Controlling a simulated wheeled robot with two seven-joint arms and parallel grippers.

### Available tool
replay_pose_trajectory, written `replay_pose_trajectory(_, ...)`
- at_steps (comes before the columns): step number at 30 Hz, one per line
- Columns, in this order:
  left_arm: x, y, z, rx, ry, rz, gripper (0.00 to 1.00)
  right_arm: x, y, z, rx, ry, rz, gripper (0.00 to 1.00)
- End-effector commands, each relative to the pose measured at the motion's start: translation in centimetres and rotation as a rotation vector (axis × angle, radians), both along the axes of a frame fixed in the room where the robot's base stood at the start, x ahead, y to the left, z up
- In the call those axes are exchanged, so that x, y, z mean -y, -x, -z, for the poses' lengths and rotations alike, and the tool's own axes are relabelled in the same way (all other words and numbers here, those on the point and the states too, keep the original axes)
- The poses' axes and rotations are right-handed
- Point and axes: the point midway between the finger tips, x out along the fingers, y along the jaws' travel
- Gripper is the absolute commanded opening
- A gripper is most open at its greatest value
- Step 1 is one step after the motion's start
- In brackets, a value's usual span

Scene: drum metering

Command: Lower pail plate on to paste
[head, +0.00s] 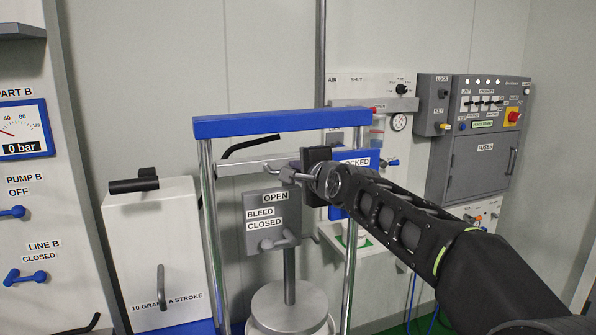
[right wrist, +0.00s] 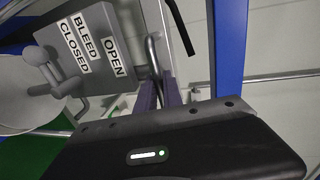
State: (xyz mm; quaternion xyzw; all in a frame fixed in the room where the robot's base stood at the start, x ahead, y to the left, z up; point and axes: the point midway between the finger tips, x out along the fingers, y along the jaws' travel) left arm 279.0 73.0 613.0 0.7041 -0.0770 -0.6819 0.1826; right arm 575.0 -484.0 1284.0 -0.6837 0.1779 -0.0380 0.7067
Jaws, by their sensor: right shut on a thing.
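The pail plate (head: 288,304) is a round grey disc on a vertical rod, low between two chrome posts under a blue top beam (head: 268,122). Its lower edge and any paste are hidden or out of frame. A grey valve box (head: 272,219) marked OPEN, BLEED and CLOSED hangs above it, its knob near CLOSED. My right gripper (head: 298,173) is shut on a bent metal handle at the right of the crossbar (head: 240,167). The right wrist view shows this handle (right wrist: 153,52) at the fingers (right wrist: 160,92). My left gripper is not in view.
A white cabinet (head: 155,240) marked 10 GRAM A STROKE stands left. The Part B panel (head: 25,185) reads 0 bar, with pump B at OFF. A grey control cabinet (head: 480,140) is on the right wall. A black hose end (head: 250,146) shows behind the frame.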

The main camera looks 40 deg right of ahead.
Motion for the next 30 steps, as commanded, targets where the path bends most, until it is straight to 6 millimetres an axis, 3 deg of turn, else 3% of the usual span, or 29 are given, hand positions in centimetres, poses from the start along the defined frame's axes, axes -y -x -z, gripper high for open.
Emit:
replay_pose_trajectory(1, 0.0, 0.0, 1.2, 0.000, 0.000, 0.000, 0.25, 0.0, 0.0, 1.8, -0.009, -0.003, -0.001, 0.00)
replay_pose_trajectory(6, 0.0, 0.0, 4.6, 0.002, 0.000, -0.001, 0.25, -0.1, 0.0, 6.3, -0.014, -0.005, -0.002, 0.00)
replay_pose_trajectory(12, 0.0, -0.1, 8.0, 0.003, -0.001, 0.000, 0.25, -0.1, 0.0, 10.7, -0.015, -0.007, -0.004, 0.00)
replay_pose_trajectory(15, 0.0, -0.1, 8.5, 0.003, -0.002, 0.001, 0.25, -0.1, 0.0, 11.5, -0.014, -0.006, -0.003, 0.00)
replay_pose_trajectory(25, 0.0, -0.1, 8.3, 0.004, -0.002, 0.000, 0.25, -0.1, 0.0, 11.4, -0.015, -0.006, -0.003, 0.00)
replay_pose_trajectory(26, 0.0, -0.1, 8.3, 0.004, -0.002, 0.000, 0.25, -0.1, 0.0, 11.4, -0.015, -0.006, -0.003, 0.13)
replay_pose_trajectory(30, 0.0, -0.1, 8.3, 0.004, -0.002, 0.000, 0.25, 0.0, 0.0, 11.2, -0.013, -0.006, -0.002, 0.25)
